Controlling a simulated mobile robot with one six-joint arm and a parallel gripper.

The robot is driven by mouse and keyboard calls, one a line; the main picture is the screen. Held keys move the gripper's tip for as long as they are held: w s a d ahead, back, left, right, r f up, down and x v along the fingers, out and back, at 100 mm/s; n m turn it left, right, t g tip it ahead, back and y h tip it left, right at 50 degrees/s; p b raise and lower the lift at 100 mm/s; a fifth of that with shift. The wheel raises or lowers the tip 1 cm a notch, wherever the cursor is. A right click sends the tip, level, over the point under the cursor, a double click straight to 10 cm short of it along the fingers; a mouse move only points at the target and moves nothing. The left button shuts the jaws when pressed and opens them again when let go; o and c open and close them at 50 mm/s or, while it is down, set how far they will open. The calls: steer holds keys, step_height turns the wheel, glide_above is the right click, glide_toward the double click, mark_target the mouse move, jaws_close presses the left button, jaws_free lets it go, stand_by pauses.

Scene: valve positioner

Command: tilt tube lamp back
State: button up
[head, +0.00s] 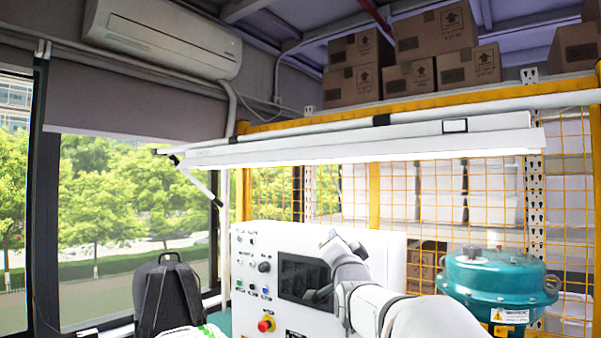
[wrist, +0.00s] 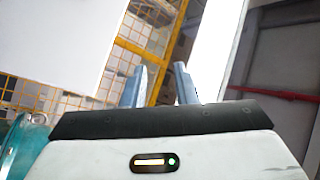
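The tube lamp (head: 360,145) is a long white bar with a lit lower edge. It spans the upper middle of the head view, above the control box and in front of the yellow mesh fence. A bright white bar (wrist: 218,45), which looks like the lamp, runs slanting through the top of the wrist view, beyond and right of my fingers. My gripper (wrist: 161,85) has its two fingers apart with nothing between them. In the head view my arm's end is in front of the control box, below the lamp and apart from it; its fingertips are hard to make out.
The white control box (head: 245,290) with a dark screen and red knob stands below the lamp. A teal valve actuator (head: 497,275) is at the right. A black backpack (head: 167,298) is at the left. Cardboard boxes (head: 435,35) sit high on the rack.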

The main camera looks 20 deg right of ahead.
mark_target(354, 155)
steer(key=w+d+r+m+t+h+p, duration=0.1)
steer(key=r+p, duration=0.1)
steer(key=r, duration=0.4)
steer(key=w+d+r+m+t+h+p, duration=0.1)
steer(key=d+r+t+p, duration=0.1)
steer(key=r, duration=0.4)
steer(key=d+r+m+t+h+p, duration=0.1)
steer(key=d+r+m+t, duration=0.1)
steer(key=r, duration=0.5)
steer(key=shift+w+d+r+h+p, duration=0.1)
steer(key=shift+w+h+p, duration=0.2)
steer(key=shift+w+p, duration=0.1)
steer(key=shift+w+d+r, duration=0.1)
steer(key=shift+w+r, duration=0.25)
jaws_close()
